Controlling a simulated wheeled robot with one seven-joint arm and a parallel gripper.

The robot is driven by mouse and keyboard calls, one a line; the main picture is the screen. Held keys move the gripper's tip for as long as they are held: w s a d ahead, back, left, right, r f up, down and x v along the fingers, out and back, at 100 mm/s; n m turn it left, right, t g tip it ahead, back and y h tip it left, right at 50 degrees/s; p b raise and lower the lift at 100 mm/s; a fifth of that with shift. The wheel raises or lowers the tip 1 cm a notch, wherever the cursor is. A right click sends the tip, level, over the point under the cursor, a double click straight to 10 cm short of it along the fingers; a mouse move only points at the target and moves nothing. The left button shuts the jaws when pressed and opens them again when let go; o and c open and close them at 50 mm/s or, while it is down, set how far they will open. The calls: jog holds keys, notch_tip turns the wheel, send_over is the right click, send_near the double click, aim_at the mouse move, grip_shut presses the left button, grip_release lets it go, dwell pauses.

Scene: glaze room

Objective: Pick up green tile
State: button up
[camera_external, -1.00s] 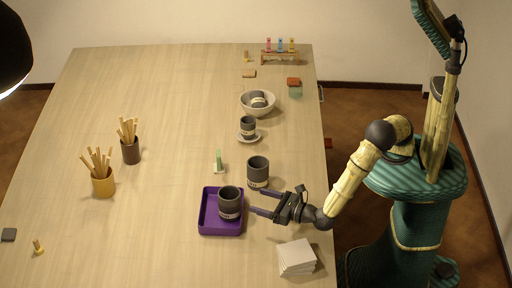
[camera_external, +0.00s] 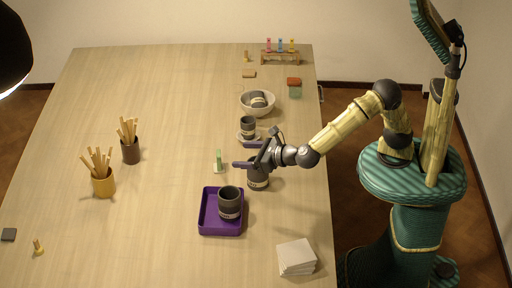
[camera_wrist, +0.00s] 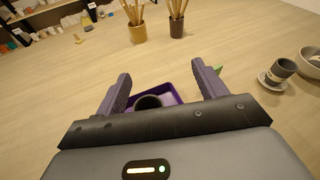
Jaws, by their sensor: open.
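The green tile (camera_external: 218,156) is a thin upright piece on a small pale base on the table, left of my gripper in the external view. In the wrist view only a bit of green (camera_wrist: 219,69) shows beside the right finger, which hides the rest. My gripper (camera_external: 247,154) is open and empty. In the external view it overlaps a dark grey mug (camera_external: 258,181); I cannot tell the gap between them. In the wrist view my gripper (camera_wrist: 160,74) has its two fingers spread wide, with the purple tray beyond.
A purple tray (camera_external: 203,222) holds a dark mug (camera_external: 230,203). A mug on a saucer (camera_external: 247,128) and a bowl (camera_external: 244,105) stand farther back. White tiles (camera_external: 297,257) are stacked at the front right. Two brush pots (camera_external: 103,182) stand left. The table between pots and tray is clear.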

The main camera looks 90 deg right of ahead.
jog(key=w+d+f+n+g+y+b, duration=0.1)
jog(key=w+d+f+y+b, duration=0.1)
jog(key=w+d, duration=0.3)
jog(key=w+d+f+n+y+b, duration=0.1)
jog(key=w+d+f+y+b, duration=0.15)
jog(key=d, duration=0.45)
jog(key=w+d+r+n+t+y+b, duration=0.25)
jog(key=d+r+t, duration=0.25)
jog(key=d+r, duration=0.6)
send_over(219, 161)
jog(key=s+d, duration=0.1)
jog(key=d, duration=0.2)
notch_tip(219, 161, down, 18)
jog(key=shift+s+a+p, duration=0.15)
jog(key=shift+p, duration=0.3)
jog(key=shift+f, duration=0.1)
jog(key=shift+f, duration=1.05)
jog(key=shift+f, duration=0.1)
